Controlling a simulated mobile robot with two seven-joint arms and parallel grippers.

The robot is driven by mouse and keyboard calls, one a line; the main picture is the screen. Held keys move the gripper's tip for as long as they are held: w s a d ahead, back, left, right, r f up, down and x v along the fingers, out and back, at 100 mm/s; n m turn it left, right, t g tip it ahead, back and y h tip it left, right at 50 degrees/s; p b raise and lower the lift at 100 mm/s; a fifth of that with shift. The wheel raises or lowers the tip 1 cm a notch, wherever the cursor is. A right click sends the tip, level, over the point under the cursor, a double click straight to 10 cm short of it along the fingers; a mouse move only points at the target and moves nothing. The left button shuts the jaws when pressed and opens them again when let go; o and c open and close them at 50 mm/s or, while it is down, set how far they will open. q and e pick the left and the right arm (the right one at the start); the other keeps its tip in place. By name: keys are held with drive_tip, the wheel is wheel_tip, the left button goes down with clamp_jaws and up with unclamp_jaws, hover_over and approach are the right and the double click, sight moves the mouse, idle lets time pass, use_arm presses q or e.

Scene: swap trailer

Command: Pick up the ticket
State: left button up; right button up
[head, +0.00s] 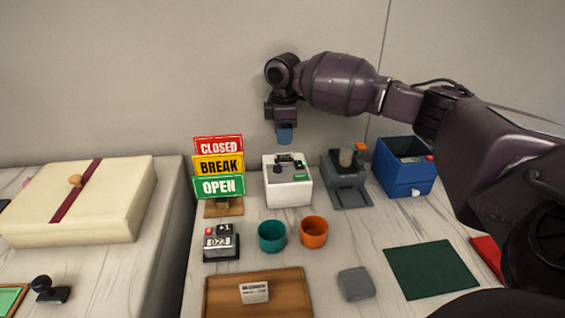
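A small white card with dark print, which looks like the ticket (254,292), lies on a brown wooden tray (291,286) at the front middle of the counter. My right gripper (285,133) points down, high above a white box-shaped device at the back, well apart from the card. A small blue piece shows at its fingertips. I cannot tell whether that is part of the fingers or something held, nor whether the fingers are open or shut. My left gripper is not in view.
A counter device with a number display (221,242), a teal cup (272,236) and an orange cup (313,232) stand behind the tray. A grey block (354,284) and green mat (431,269) lie right of it. The sign stand (219,177), white device (288,190) and blue bin (405,178) line the back.

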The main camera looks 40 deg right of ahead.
drive_tip(key=shift+s+f+b, duration=0.1)
drive_tip(key=shift+f+b, duration=0.35)
drive_tip(key=shift+f, duration=1.95)
clamp_jaws()
